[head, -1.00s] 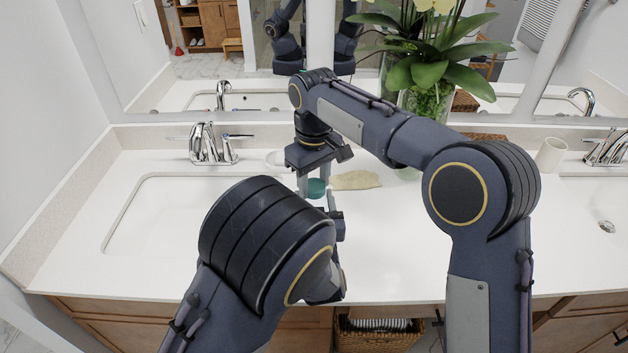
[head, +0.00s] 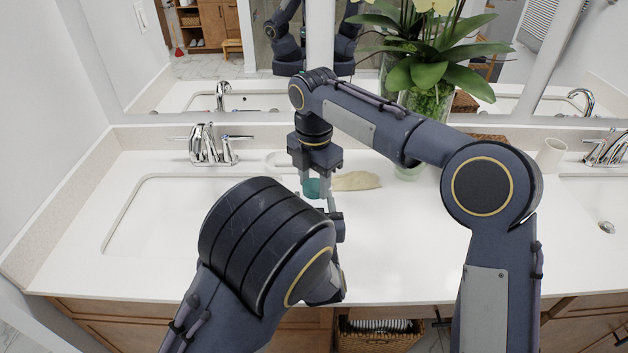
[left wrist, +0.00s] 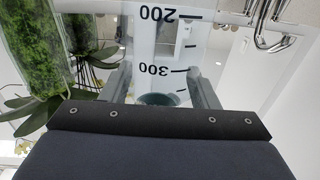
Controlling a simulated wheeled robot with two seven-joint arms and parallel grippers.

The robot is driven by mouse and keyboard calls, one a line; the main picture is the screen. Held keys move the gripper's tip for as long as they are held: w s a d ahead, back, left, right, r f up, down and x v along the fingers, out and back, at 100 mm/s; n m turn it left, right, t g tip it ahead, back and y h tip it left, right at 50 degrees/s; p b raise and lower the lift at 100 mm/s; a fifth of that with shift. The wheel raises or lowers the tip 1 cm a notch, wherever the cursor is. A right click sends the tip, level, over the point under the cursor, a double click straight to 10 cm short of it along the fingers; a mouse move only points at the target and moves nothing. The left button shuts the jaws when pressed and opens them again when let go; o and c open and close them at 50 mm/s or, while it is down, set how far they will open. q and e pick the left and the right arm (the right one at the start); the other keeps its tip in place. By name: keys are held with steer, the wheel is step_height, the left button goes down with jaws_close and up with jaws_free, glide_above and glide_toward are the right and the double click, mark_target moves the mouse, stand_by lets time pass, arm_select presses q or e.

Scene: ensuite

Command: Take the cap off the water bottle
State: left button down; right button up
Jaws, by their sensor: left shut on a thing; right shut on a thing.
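The teal cap (head: 312,188) shows between the fingers of my right gripper (head: 317,189), which points down from above and is shut on it. The clear water bottle (left wrist: 160,45) has black 200 and 300 marks, upside down in the left wrist view. My left gripper (left wrist: 160,88) is shut on the bottle, one finger on each side. A dark teal round shape, likely the cap (left wrist: 158,99), shows by the lower edge there. In the head view, my left arm hides most of the bottle. I cannot tell whether cap and bottle touch.
A tan flat item (head: 356,181) lies on the white counter (head: 400,240) just right of the cap. A sink basin (head: 150,215) is left; a plant vase (head: 430,105) stands at the back.

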mark_target(314, 185)
stand_by(0.4)
steer(key=shift+r, duration=1.1)
steer(key=shift+r, duration=2)
arm_select(q)
steer(key=shift+c, duration=2.2)
jaws_free()
